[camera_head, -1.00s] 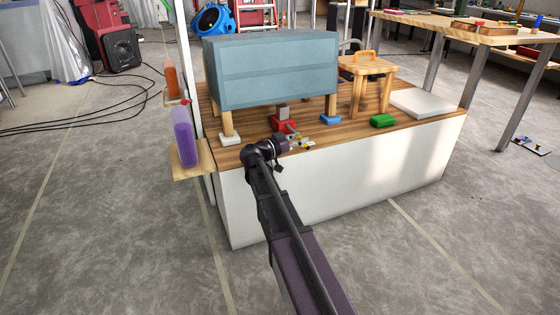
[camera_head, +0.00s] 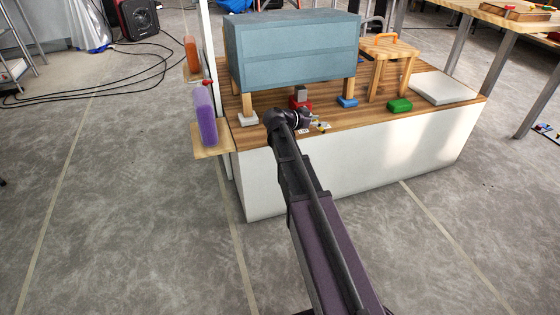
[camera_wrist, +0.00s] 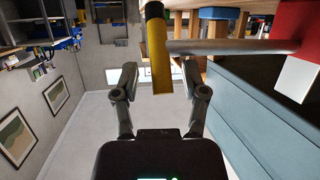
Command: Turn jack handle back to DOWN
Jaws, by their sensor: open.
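The red jack (camera_head: 301,103) with a grey block on top (camera_head: 301,90) stands on the wooden bench top, under the blue-grey cabinet (camera_head: 290,55). In the wrist view, the jack's red body (camera_wrist: 296,42) is at the upper right, with a grey bar (camera_wrist: 230,47) running left to the yellow handle grip (camera_wrist: 160,62). My gripper (camera_wrist: 160,82) is open. The yellow grip lies between its two fingers, with gaps visible on both sides. In the head view, my gripper (camera_head: 308,117) is close in front of the jack, and its fingers are too small to read.
The cabinet rests on wooden legs over small pads, including a blue one (camera_head: 347,102). A green block (camera_head: 399,105), wooden stool (camera_head: 388,60) and white slab (camera_head: 443,87) are to the right. A purple sponge-like block (camera_head: 205,118) is on a side shelf.

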